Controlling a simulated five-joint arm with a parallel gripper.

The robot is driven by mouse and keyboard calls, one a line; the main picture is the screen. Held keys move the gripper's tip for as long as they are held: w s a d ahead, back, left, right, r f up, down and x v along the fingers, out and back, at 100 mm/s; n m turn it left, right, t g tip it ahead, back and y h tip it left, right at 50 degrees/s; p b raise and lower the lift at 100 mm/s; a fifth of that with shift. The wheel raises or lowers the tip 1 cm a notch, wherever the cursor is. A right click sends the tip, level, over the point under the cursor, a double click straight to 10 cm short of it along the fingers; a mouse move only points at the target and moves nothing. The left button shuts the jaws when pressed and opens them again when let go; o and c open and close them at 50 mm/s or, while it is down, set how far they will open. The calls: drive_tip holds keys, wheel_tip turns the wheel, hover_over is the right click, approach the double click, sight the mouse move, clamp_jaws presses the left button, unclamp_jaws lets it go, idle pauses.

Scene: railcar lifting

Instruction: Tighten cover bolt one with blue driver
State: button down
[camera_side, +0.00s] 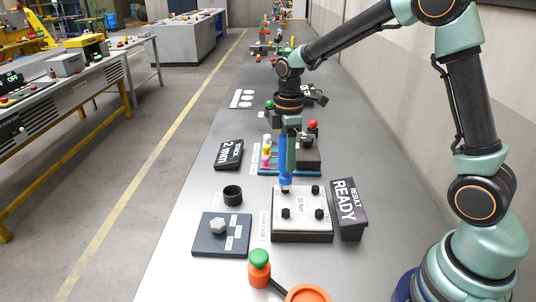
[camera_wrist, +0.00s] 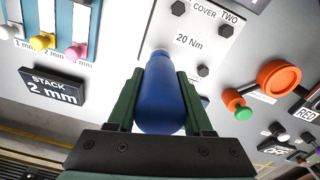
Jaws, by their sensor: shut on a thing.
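My gripper (camera_side: 287,150) is shut on the blue driver (camera_side: 286,179), which hangs upright with its tip down. The driver's tip is at the far left corner of the white cover plate (camera_side: 302,200), where it hides the bolt there; I cannot tell whether it touches. Dark bolts show at the plate's other corners: far right (camera_side: 315,189), near left (camera_side: 286,213) and near right (camera_side: 319,213). In the wrist view the driver (camera_wrist: 165,98) fills the space between the fingers of my gripper (camera_wrist: 160,78), in front of the plate marked "20 Nm" (camera_wrist: 188,40).
A sign reading "RESULT READY" (camera_side: 347,208) stands right of the plate. A dark pad with a hex piece (camera_side: 217,226) and a black cup (camera_side: 232,195) are left. A "STACK 2 mm" sign (camera_side: 229,154) and a blue rack (camera_side: 265,168) lie behind. A green-topped orange piece (camera_side: 260,270) is in front.

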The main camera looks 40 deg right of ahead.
drive_tip(key=shift+f, duration=1.1)
idle(2.5)
drive_tip(key=shift+r, duration=2.5)
